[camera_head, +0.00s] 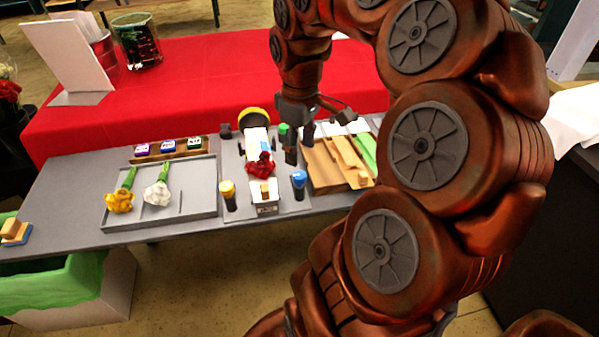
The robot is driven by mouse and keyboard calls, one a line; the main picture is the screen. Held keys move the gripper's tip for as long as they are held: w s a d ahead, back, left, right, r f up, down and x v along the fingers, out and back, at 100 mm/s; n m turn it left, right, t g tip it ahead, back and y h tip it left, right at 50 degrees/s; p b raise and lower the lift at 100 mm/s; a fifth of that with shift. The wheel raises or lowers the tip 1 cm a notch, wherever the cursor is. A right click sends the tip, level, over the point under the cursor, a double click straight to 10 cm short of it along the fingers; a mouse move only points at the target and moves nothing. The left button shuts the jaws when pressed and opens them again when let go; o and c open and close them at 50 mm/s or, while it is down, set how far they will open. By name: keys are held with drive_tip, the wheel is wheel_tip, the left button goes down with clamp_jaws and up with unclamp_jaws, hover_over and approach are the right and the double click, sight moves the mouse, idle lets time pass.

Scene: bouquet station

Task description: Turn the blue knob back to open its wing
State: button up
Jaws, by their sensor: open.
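The blue knob (299,178) tops a dark post at the front right of the grey station plate (241,217). A red flower (260,167) lies on the white holder (264,198) in the middle of this plate, left of the knob. A small blue piece (265,147) shows just behind the flower. I cannot tell which part is the knob's wing or how it stands. My gripper (298,148) is open and empty, pointing down behind the blue knob and apart from it. It is close to the green knob (283,129) at the back.
A yellow knob (227,188) stands at the front left of the plate. A grey tray (112,219) with a yellow and a white flower lies further left. Wooden pieces (325,167) lie to the right. Three small labelled blocks (168,146) sit behind the tray.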

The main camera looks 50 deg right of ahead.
sight(299, 174)
drive_tip(key=shift+f+p, duration=0.55)
drive_tip(key=shift+f, duration=3.15)
clamp_jaws()
